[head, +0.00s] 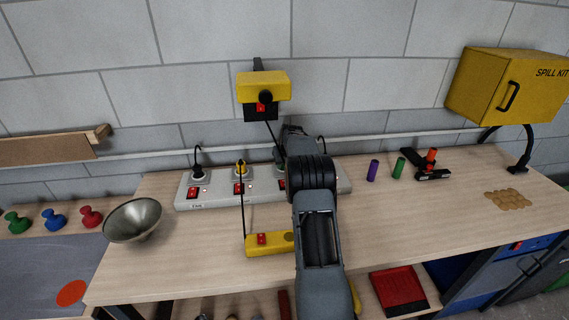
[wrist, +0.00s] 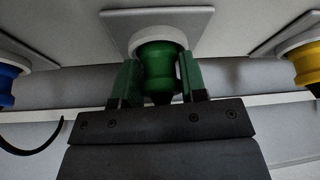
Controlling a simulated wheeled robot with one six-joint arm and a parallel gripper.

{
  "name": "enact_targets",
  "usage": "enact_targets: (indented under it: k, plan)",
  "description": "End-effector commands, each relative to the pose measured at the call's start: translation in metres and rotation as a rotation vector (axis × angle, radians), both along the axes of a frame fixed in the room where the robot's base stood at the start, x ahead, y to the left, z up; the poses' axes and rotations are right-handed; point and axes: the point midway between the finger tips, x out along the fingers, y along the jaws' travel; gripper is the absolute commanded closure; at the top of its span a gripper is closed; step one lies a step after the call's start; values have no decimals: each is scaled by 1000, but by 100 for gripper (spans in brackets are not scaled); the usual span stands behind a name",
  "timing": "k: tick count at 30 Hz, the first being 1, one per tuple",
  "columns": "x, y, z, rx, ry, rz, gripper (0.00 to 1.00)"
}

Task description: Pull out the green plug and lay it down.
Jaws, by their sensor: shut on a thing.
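The green plug (wrist: 162,58) sits upright at a round white socket in the wrist view, with its collar at the socket rim. I see no clear gap between them. My gripper (wrist: 158,78) is shut on the plug, with one green-lined finger on each side of its body. The grey-white socket strip (head: 220,203) lies on the bench beneath my gripper. In the wrist view a blue plug (wrist: 8,85) stands to the left and a yellow plug (wrist: 308,65) to the right.
A yellow switch box (head: 263,86) hangs above the strip, and another yellow switch block (head: 262,245) lies in front. A metal bowl (head: 133,221) is left. Purple (head: 373,170) and green (head: 398,167) cylinders stand right.

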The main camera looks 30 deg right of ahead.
Motion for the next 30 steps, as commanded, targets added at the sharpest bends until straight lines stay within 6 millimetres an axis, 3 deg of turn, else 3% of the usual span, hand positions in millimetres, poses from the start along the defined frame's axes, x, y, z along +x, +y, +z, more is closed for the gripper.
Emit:
enact_targets:
  k: [9,20,30]
  plan:
    - [0,0,0,0,0,0,89]
    - [0,0,2,-1,-1,0,90]
    - [0,0,15,0,-1,0,90]
